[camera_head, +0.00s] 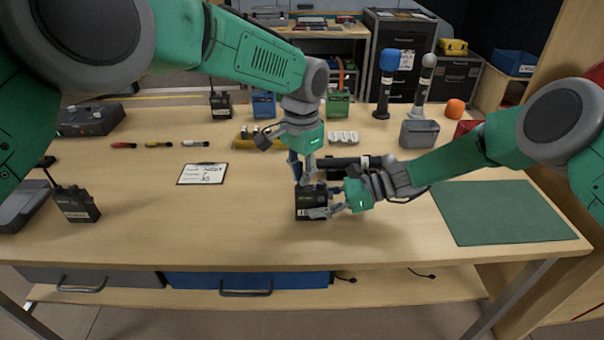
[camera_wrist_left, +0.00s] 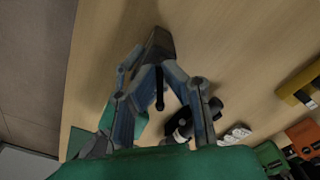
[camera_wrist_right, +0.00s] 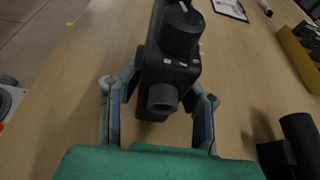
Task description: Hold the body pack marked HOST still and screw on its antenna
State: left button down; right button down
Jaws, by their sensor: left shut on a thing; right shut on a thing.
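A black body pack (camera_head: 311,214) stands on the table near its front edge; no HOST marking is readable on it. My right gripper (camera_head: 322,204) reaches in from the right and is shut on the pack. The right wrist view shows the pack (camera_wrist_right: 160,72) between its fingers. My left gripper (camera_head: 300,180) points down from above at the pack and is shut. In the left wrist view a thin dark rod, seemingly the antenna (camera_wrist_left: 159,92), shows between its fingers. The fingers hide the rod's lower end, so I cannot tell whether it is threaded on.
A radio with an antenna (camera_head: 75,203) stands at the left. A clipboard (camera_head: 202,174) lies left of the pack. A black cylindrical thing (camera_head: 345,163) lies just behind the right gripper. Microphones (camera_head: 387,85) and a grey bin (camera_head: 419,133) stand behind. A green mat (camera_head: 500,212) lies clear at right.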

pick_arm(q)
jog(key=m, duration=0.4)
jog(key=m, duration=0.4)
jog(key=c, duration=1.8)
grip_release()
jog(key=shift+o, duration=0.2)
jog(key=n, duration=0.4)
